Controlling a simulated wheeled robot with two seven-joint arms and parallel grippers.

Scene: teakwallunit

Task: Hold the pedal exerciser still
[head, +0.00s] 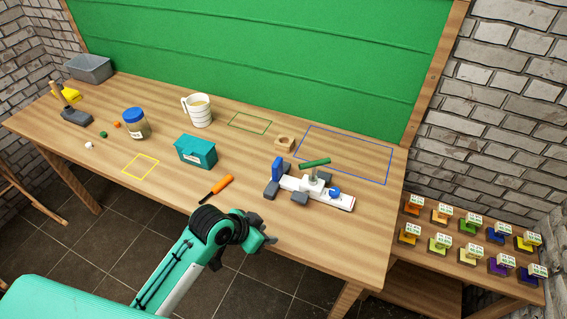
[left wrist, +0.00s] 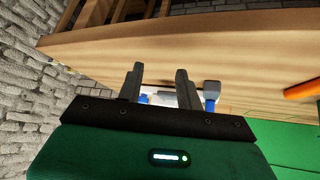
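The pedal exerciser (head: 325,194) stands on the right part of the wooden table, near its front edge. It has a white base, grey feet, blue parts and a green bar on top. My left gripper (head: 270,236) is in front of the table's front edge, to the lower left of the exerciser and apart from it. In the left wrist view my left gripper's fingers (left wrist: 160,70) are spread with nothing between them. Beyond them, part of the pedal exerciser (left wrist: 212,88) shows, partly hidden by the fingers and gripper body. My right gripper is not in view.
An orange-handled tool (head: 216,188) and a teal box (head: 196,151) lie left of the exerciser. A small wooden block (head: 284,144) is behind it. A blue outline (head: 388,165) marks bare table behind right. A shelf (head: 440,245) with several coloured items stands right.

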